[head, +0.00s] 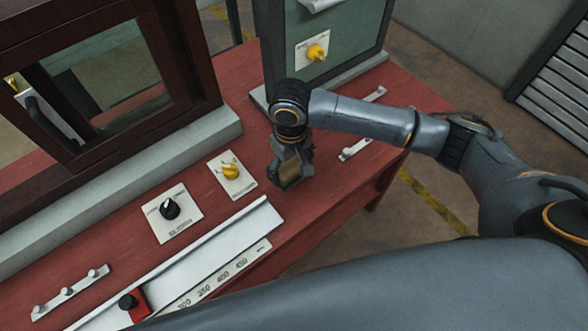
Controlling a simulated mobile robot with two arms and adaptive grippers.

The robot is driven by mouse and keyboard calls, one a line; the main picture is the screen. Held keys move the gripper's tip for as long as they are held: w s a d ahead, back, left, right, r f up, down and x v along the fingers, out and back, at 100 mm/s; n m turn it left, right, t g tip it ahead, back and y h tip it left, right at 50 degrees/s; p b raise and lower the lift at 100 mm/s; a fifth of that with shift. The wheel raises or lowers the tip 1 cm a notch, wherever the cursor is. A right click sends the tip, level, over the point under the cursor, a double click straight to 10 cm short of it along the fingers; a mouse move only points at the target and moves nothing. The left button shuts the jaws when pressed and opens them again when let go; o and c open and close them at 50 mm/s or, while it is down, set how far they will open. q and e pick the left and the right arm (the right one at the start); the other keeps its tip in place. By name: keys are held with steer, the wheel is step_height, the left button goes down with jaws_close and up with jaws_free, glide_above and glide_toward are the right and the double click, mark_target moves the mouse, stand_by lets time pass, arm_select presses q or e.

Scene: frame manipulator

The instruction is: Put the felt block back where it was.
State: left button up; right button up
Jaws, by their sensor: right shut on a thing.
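My right gripper (291,181) hangs over the red table, pointing down, just right of a small white plate with a yellow knob. It is shut on a small tan-brown block, the felt block (291,175), which shows only partly between the dark fingers. I cannot tell whether the block's underside touches the table. My left gripper is not in view.
The red table (335,200) holds a dark red framed cabinet (185,60), a green cabinet (340,50), a black-knob plate (172,215), a yellow-knob plate (231,175), a pegged rail (70,292), and a slider rail (190,262). The table's front right is bare.

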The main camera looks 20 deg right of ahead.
mark_target(294, 173)
steer(key=shift+w+d+f, duration=0.3)
steer(key=shift+f, duration=0.25)
steer(key=f, duration=0.1)
steer(key=f+p, duration=0.1)
steer(key=f, duration=0.1)
steer(key=shift+w+d, duration=0.2)
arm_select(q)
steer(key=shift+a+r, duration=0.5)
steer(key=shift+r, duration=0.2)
arm_select(e)
steer(key=shift+f, duration=0.3)
steer(key=shift+f, duration=0.2)
steer(key=o, duration=1)
steer(key=shift+o, duration=0.2)
steer(key=shift+r, duration=0.1)
